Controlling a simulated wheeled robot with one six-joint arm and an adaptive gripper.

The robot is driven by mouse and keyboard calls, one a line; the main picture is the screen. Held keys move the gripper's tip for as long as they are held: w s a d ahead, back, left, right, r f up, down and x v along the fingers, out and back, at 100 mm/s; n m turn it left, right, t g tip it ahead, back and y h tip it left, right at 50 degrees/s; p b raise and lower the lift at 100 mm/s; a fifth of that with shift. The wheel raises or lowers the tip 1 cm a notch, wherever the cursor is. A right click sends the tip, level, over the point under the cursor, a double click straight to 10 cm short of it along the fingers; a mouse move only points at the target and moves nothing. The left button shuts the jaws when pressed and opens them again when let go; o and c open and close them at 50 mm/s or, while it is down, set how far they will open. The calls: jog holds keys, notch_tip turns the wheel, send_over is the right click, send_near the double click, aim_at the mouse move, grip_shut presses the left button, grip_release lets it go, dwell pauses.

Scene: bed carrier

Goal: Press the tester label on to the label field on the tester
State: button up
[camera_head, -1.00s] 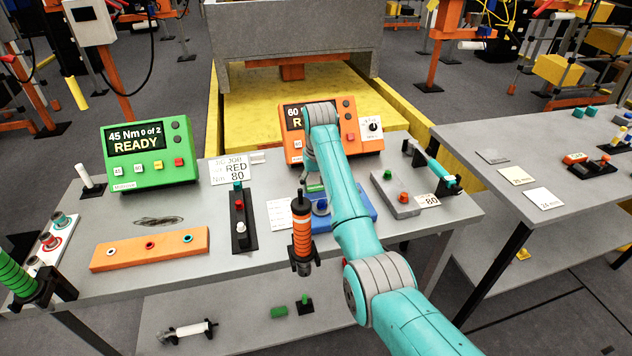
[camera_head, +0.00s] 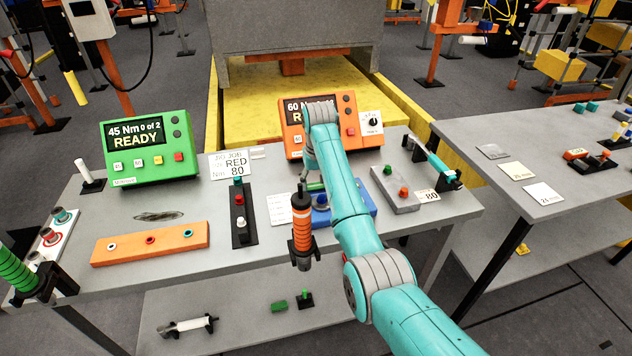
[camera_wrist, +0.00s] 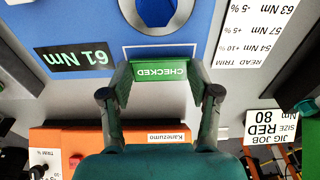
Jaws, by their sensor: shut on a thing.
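In the wrist view my gripper (camera_wrist: 159,76) is shut on the small green tester label (camera_wrist: 160,72), which reads CHECKED upside down. The label is held over the blue tester (camera_wrist: 105,25), near its edge. A pale outline on the blue face, the label field (camera_wrist: 160,46), shows just beyond the label and is partly hidden by it. I cannot tell whether the label touches the face. In the head view the tester (camera_head: 362,200) is partly behind my arm, and my gripper is mostly hidden.
A black 61 Nm display (camera_wrist: 72,58) and a white trim card (camera_wrist: 250,35) flank the label. The orange controller (camera_head: 365,150) stands behind the tester. An orange-banded tool (camera_head: 302,232) stands upright left of my arm. A grey button box (camera_head: 395,190) is to the right.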

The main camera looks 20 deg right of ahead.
aim_at(317, 188)
jog(key=shift+f, duration=0.6)
dwell(0.5)
jog(key=o, duration=0.8)
jog(key=shift+s+r, duration=0.25)
jog(key=shift+r, duration=1.6)
jog(key=shift+s+r, duration=0.2)
jog(key=shift+r, duration=1.65)
